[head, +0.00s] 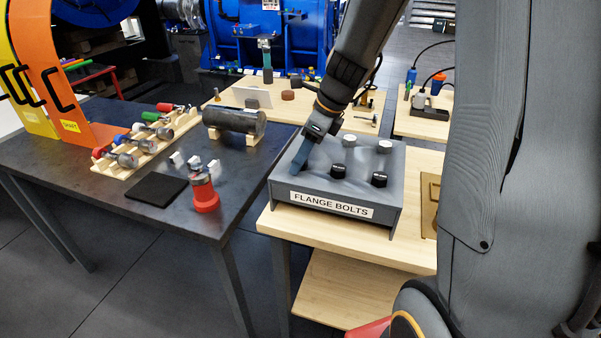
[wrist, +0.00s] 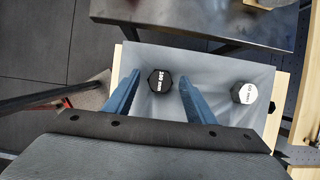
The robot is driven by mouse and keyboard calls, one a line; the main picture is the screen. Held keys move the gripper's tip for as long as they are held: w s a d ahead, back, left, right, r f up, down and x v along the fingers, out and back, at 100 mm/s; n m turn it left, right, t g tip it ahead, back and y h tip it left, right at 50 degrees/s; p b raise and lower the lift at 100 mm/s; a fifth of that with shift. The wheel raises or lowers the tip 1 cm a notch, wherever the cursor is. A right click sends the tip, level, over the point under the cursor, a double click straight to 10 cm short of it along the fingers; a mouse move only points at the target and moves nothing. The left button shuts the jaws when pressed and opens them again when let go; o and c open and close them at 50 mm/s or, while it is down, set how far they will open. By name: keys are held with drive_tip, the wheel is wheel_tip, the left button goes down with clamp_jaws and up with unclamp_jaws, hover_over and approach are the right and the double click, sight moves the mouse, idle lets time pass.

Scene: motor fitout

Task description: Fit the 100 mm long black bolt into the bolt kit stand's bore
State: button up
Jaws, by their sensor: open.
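My gripper (head: 299,160) is open, with its blue fingers lowered at the left end of the grey box labelled FLANGE BOLTS (head: 325,185). In the wrist view, a black hex bolt head (wrist: 160,81) with small white lettering sits between the two fingers, with gaps on both sides. The lettering is too small to read surely. A paler bolt head (wrist: 244,93) stands to its right, outside the fingers. The head view shows two black bolt heads (head: 379,179) and (head: 338,170) at the front of the box and two pale ones (head: 384,146) behind. The bolts' shanks are hidden. I cannot pick out the stand's bore.
The box stands on a light wooden table (head: 285,222), with a tan plate (head: 430,205) at its right. The dark table (head: 70,165) at left holds a wooden rack (head: 130,160), a dark cylinder (head: 234,119), a black pad (head: 157,189) and a red-based piece (head: 205,195).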

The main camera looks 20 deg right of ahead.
clamp_jaws()
drive_tip(key=shift+r, duration=0.1)
idle(0.3)
